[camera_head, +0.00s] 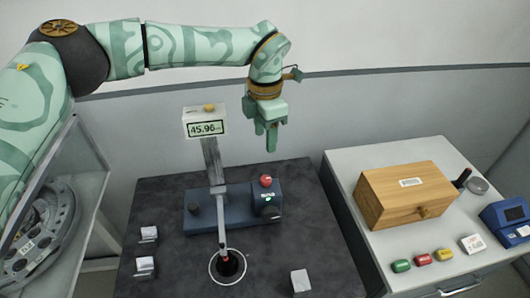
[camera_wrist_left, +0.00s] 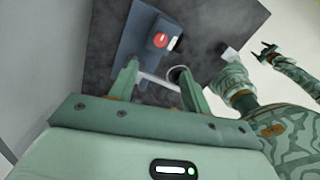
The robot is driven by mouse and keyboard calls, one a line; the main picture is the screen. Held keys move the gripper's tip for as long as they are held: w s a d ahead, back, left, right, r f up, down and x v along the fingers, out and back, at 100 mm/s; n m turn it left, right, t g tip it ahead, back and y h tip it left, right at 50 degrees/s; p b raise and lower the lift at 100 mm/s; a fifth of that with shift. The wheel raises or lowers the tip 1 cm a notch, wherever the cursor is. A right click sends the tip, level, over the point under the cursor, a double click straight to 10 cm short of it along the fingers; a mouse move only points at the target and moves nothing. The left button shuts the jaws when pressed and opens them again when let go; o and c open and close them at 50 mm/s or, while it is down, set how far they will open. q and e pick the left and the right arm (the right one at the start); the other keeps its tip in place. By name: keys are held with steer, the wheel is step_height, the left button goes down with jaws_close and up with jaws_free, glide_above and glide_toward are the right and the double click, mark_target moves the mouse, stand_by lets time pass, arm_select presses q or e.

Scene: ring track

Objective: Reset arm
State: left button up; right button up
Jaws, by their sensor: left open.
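My left arm reaches in from the left across the top of the head view. Its gripper (camera_head: 271,138) points down in the air above the back of the dark table, above and behind the blue device (camera_head: 236,210). In the left wrist view the two fingers of my left gripper (camera_wrist_left: 160,88) are apart, with nothing between them. Another patterned green arm of mine shows at the right of the wrist view. The dark forked end of my right gripper (camera_wrist_left: 268,53) is too small to read.
A display on a post (camera_head: 206,124) reads about 45.96 and stands near the left gripper. A round ring fixture (camera_head: 212,270), a white block (camera_head: 300,281) and small white items are on the dark table (camera_head: 320,230). A wooden box (camera_head: 395,205) stands on the white cabinet.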

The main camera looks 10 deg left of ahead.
arm_select(q)
step_height(320, 180, up, 2)
steer(key=shift+r, duration=0.1)
stand_by(0.4)
